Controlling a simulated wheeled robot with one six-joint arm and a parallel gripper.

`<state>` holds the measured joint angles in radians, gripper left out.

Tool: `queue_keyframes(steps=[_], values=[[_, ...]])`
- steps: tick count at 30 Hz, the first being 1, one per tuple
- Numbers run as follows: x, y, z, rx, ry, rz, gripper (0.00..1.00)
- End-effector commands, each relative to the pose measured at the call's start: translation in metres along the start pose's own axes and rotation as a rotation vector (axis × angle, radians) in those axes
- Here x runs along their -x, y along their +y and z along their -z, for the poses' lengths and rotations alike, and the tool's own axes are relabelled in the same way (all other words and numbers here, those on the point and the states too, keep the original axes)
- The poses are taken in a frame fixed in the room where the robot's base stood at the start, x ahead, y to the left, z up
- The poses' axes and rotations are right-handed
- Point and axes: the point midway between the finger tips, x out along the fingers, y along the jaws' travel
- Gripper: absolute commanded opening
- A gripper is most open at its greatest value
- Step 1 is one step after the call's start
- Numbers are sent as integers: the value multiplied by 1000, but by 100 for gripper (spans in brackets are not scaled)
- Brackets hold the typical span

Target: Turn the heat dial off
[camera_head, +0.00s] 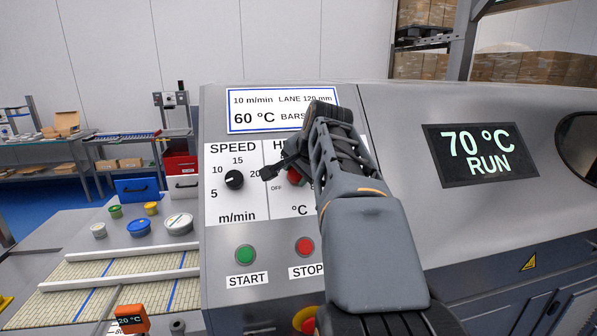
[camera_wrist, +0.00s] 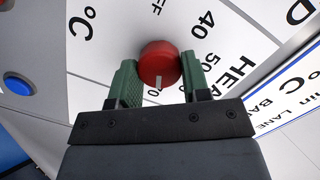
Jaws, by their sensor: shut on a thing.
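The heat dial is a red round knob (camera_wrist: 158,62) with a white pointer mark, on the panel's white scale. In the wrist view, my gripper (camera_wrist: 160,76) has its green fingers on both sides of the knob, shut on it. The white mark faces down in that view, toward a partly hidden number ending in 0. The OFF label (camera_wrist: 158,8) shows at the top, cut off. In the head view the red knob (camera_head: 294,176) is mostly covered by my gripper (camera_head: 284,168). The display (camera_head: 480,153) reads 70 °C RUN.
The black speed knob (camera_head: 234,180) is just left of the heat scale. The green START button (camera_head: 245,254) and red STOP button (camera_head: 304,246) sit below. A red emergency-type button (camera_head: 304,318) is partly hidden by my arm. A blue button (camera_wrist: 18,84) shows in the wrist view.

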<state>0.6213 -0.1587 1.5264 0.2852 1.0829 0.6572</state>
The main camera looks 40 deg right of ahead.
Motion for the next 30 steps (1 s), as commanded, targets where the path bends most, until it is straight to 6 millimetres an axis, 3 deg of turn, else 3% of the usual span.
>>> queue_keyframes(steps=[8,30], values=[[0,-1,0,171,-1,-29,20],[-1,-3,-2,862,-3,-151,20]])
